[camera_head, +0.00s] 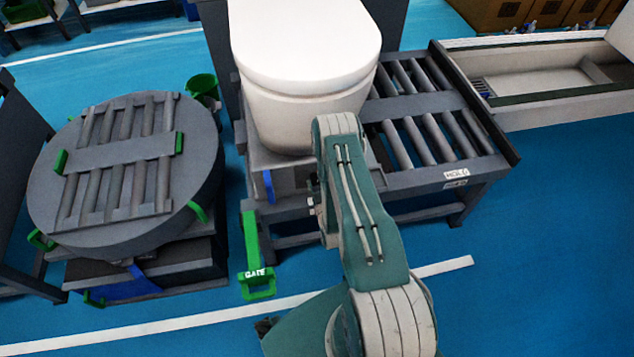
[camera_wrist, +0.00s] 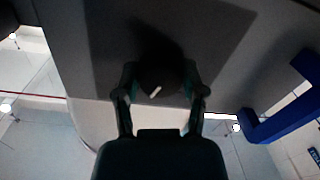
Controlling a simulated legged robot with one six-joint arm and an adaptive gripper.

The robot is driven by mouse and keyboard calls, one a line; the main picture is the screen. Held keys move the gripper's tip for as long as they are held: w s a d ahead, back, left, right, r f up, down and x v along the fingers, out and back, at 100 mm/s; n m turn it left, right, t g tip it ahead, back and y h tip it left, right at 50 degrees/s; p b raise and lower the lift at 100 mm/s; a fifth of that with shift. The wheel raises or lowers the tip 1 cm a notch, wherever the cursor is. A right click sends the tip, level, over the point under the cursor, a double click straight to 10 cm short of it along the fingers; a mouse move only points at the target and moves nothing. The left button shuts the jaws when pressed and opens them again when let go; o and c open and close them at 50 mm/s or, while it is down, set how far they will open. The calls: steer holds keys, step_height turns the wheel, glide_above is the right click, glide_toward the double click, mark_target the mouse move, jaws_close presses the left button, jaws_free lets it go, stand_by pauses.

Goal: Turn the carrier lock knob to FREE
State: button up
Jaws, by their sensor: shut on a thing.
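The lock knob (camera_wrist: 160,76) is a dark round knob on the grey face of the carrier (camera_wrist: 225,50). A short white mark on the knob sits tilted, its upper end to the right. My gripper (camera_wrist: 160,84) has one finger on each side of the knob and is shut on it. In the head view the carrier (camera_head: 284,178) is the grey block under a white toilet (camera_head: 300,60). My arm hides the knob there, and most of my gripper. The FREE label cannot be made out in either view.
A blue bracket (camera_wrist: 275,122) stands to the right of my gripper in the wrist view. A green GATE handle (camera_head: 254,250) is left of my arm. A round turntable (camera_head: 125,225) stands at the left, and a roller conveyor (camera_head: 430,125) with a HOLD label runs right.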

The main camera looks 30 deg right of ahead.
steer(key=n, duration=0.6)
steer(key=shift+r, duration=0.1)
steer(key=n, duration=0.5)
steer(key=shift+a, duration=0.1)
steer(key=shift+n, duration=0.4)
steer(key=o, duration=1.2)
steer(key=shift+c, duration=0.2)
steer(key=v, duration=0.7)
steer(key=shift+s, duration=0.2)
steer(key=shift+s+a, duration=0.1)
steer(key=shift+a, duration=0.05)
